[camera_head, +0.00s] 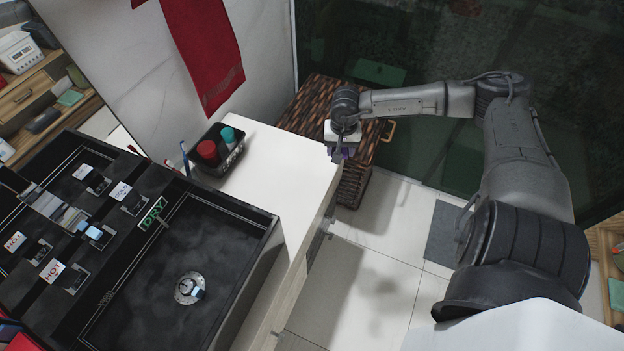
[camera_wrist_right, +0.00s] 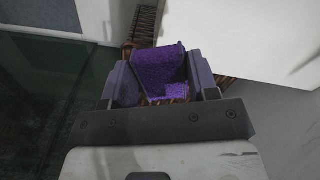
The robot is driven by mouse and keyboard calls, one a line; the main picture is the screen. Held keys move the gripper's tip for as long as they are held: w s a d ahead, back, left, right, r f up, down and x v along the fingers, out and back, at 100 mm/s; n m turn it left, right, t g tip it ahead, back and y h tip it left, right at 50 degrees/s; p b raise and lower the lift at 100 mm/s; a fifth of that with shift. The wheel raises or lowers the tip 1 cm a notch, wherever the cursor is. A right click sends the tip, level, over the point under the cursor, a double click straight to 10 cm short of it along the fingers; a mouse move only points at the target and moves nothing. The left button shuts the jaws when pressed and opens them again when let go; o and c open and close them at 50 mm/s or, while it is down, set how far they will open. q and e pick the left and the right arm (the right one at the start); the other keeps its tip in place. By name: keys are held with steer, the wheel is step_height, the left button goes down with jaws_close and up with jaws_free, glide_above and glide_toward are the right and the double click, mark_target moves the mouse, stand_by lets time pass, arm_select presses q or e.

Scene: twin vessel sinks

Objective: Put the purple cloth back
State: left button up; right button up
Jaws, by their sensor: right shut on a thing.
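My right gripper (camera_head: 338,155) is over the gap between the white counter's right end and the wicker basket. It is shut on the purple cloth (camera_wrist_right: 158,68), which sits between its two fingers in the right wrist view. In the head view only a small bit of purple (camera_head: 347,153) shows beside the fingers; the rest of the cloth is hidden. My left gripper is not in view.
The white counter (camera_head: 290,150) carries a black caddy (camera_head: 218,160) with red and teal items. A brown wicker basket (camera_head: 305,100) with a handle stands on the tiled floor. A dark sink (camera_head: 190,265) is at lower left. A red towel (camera_head: 205,50) hangs above.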

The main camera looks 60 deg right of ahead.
steer(key=b, duration=0.1)
glide_above(312, 182)
step_height(312, 182, down, 5)
steer(key=shift+f, duration=0.1)
steer(key=shift+f+b, duration=0.5)
steer(key=shift+f, duration=1.55)
steer(key=shift+f, duration=0.15)
steer(key=o, duration=0.9)
